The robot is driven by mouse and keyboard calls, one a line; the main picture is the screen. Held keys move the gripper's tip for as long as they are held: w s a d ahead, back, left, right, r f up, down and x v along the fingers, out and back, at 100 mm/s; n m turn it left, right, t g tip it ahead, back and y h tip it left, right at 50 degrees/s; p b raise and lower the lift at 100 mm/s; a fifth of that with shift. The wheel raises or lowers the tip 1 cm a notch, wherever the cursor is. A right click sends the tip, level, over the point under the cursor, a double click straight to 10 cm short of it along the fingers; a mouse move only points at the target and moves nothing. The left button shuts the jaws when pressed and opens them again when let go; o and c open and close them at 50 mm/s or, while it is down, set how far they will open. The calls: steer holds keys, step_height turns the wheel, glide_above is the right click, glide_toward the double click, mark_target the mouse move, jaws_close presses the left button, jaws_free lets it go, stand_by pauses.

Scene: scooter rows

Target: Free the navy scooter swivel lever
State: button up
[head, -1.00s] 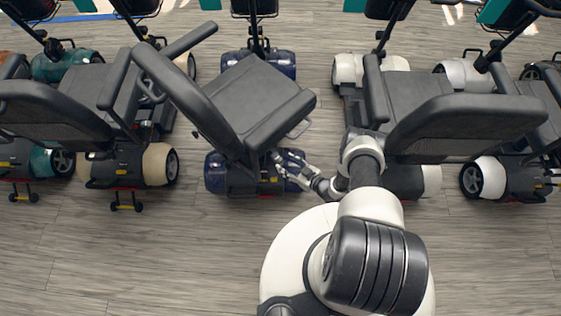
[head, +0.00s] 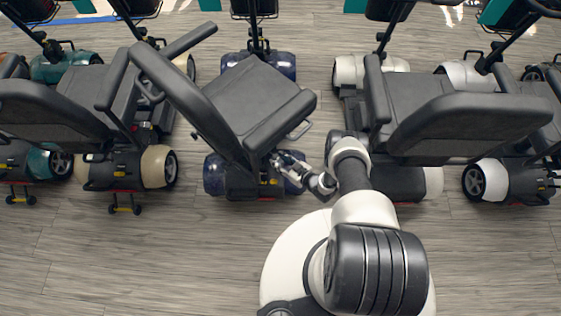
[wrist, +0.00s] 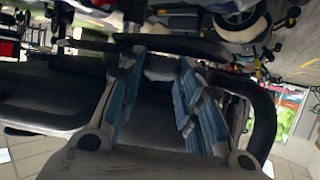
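The navy scooter (head: 214,174) stands in the middle of the head view, with its dark seat (head: 258,95) turned at an angle to its base. A thin loop (head: 300,130) shows at the seat's right edge; I cannot tell whether it is the swivel lever. My gripper (head: 277,160) is low behind the seat, close to the rear right navy cover. In the wrist view my gripper (wrist: 157,95) has its two blue-grey fingers spread apart. A dark part (wrist: 160,70) shows between and beyond them, and I cannot tell whether they touch it. No lever is clearly visible there.
The wooden floor (head: 150,255) in front is clear.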

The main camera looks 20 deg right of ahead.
mark_target(274, 156)
jaws_close()
steer(key=shift+w+r+g+h+p, duration=0.1)
steer(key=shift+r+g+h+p, duration=0.35)
steer(key=shift+r+p, duration=0.6)
steer(key=r+g+h+p, duration=0.1)
steer(key=g+p, duration=0.1)
steer(key=p, duration=0.1)
steer(key=shift+w, duration=0.1)
steer(key=shift+a+r+g+h+p, duration=0.15)
steer(key=shift+r+g+h+p, duration=0.35)
steer(key=shift+g, duration=0.45)
steer(key=shift+r+g+h, duration=0.2)
steer(key=shift+g+h, duration=0.25)
steer(key=shift+g, duration=0.35)
steer(key=shift+r+g+h, duration=0.3)
steer(key=shift+g+h, duration=0.1)
steer(key=shift+s, duration=0.2)
